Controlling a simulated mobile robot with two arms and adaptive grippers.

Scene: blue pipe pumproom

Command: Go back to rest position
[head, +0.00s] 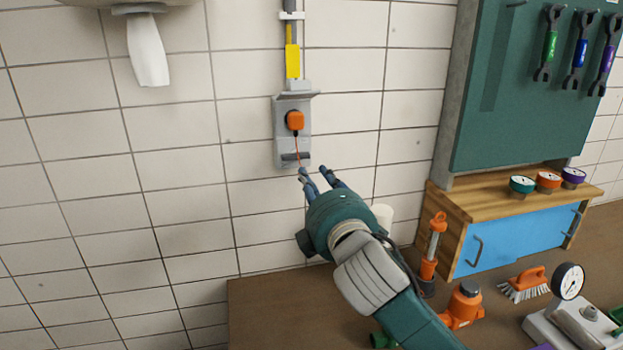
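My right gripper (316,175) is in front of the tiled wall, just below a grey wall socket box (281,144). Its two dark blue fingers stand apart with a gap between them, and I see nothing held in them. An orange plug (295,120) sits in the socket box, above the fingertips and apart from them. A thin orange cord (299,150) hangs from the plug down towards the fingertips; whether it touches them I cannot tell. My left gripper is not in view.
A brown workbench (270,310) lies below my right arm. On it are an orange bottle jack (463,304), an orange brush (525,284), a gauge (568,281) and a blue-doored cabinet (515,240). A green tool board (520,110) with wrenches hangs at right.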

